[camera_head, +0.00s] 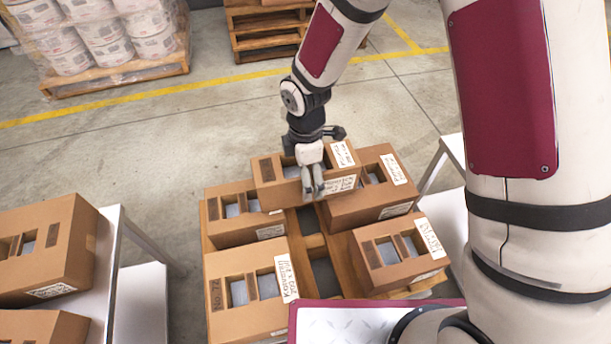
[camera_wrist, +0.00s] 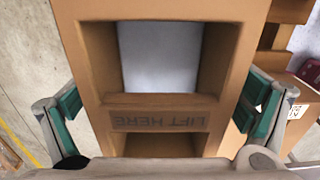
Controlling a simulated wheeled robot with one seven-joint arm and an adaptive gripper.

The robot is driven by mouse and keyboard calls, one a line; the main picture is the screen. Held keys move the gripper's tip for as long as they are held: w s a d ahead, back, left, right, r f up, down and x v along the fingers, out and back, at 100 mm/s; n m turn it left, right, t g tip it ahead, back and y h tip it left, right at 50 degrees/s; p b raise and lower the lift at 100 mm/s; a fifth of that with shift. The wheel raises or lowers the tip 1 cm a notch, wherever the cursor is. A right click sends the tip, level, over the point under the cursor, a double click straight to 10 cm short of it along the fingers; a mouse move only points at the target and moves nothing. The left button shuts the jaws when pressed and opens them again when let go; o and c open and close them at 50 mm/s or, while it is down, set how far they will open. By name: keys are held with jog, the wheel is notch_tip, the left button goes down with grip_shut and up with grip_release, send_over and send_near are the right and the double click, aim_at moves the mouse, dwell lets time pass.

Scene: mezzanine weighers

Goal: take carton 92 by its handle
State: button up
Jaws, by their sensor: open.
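A brown carton (camera_head: 268,172) stands at the back middle of the group, under my gripper; I cannot read a number 92 on it. In the wrist view this carton (camera_wrist: 96,60) has two openings with a bar handle (camera_wrist: 165,119) between them, marked LIFT HERE, upside down in the picture. Light grey contents show in the upper opening. My gripper (camera_head: 313,192) is open and empty above the carton. In the wrist view its green-padded fingers (camera_wrist: 160,112) stand wide apart, to the left and right of the handle. Contact is not visible.
Several similar cartons stand close around on a wooden pallet (camera_head: 313,240), including one marked No. 72 (camera_head: 225,270). White tables stand left (camera_head: 110,240) and right (camera_head: 452,150). More cartons (camera_head: 60,235) sit on the left table. A pallet of wrapped buckets (camera_head: 100,40) is behind.

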jog(key=c, duration=2)
jog(key=shift+r, duration=0.15)
jog(key=shift+c, duration=0.2)
